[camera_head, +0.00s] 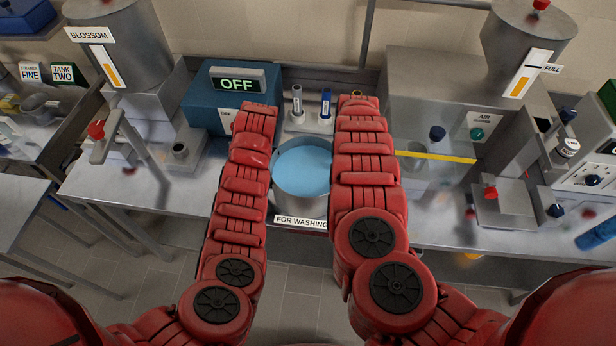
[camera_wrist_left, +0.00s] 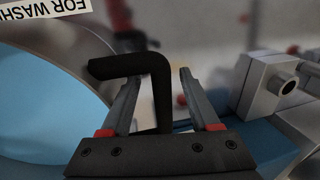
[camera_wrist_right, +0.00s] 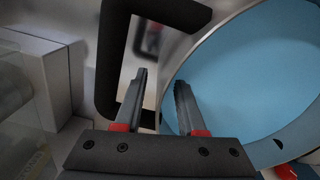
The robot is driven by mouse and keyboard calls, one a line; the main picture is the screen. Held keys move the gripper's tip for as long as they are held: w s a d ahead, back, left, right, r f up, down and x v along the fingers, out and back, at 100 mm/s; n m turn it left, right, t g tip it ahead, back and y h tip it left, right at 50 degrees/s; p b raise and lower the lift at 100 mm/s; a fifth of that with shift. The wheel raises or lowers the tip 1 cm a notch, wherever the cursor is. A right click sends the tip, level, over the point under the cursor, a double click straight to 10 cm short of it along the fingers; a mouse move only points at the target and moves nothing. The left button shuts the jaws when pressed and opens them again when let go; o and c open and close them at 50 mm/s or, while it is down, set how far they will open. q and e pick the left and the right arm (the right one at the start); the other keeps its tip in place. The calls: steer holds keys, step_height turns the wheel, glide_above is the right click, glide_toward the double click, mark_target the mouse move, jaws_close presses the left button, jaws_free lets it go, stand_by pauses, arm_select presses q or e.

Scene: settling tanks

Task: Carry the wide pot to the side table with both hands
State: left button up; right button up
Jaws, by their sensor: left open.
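The wide pot (camera_head: 292,202) is a metal pot of blue liquid on the metal counter, between my two forearms, with a "FOR WASHING" label in front. In the left wrist view my left gripper (camera_wrist_left: 160,85) is open, with a black bent handle (camera_wrist_left: 158,88) of the pot between its fingers. In the right wrist view my right gripper (camera_wrist_right: 161,85) looks open beside the pot's rim. The other black handle (camera_wrist_right: 109,60) loops around to the left and behind its fingers. In the head view the forearms hide both handles and the fingertips.
A blue box reading "OFF" (camera_head: 205,99) stands behind left, and a small rack (camera_head: 309,121) is behind the pot. A valve post (camera_head: 137,140) stands left. A separate metal table (camera_head: 18,205) at the left edge has bare surface.

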arm_select(q)
steer(key=shift+a+f, duration=0.2)
steer(key=shift+f, duration=0.35)
arm_select(e)
steer(key=shift+d+f, duration=0.1)
steer(key=shift+f, duration=0.5)
arm_select(q)
steer(key=shift+x, duration=0.9)
arm_select(e)
steer(key=shift+f, duration=0.9)
arm_select(q)
steer(key=c, duration=0.5)
arm_select(e)
steer(key=c, duration=0.5)
arm_select(q)
steer(key=shift+c, duration=1.1)
arm_select(e)
jaws_close()
arm_select(q)
jaws_close()
steer(key=shift+r, duration=0.1)
arm_select(e)
steer(key=shift+r, duration=0.1)
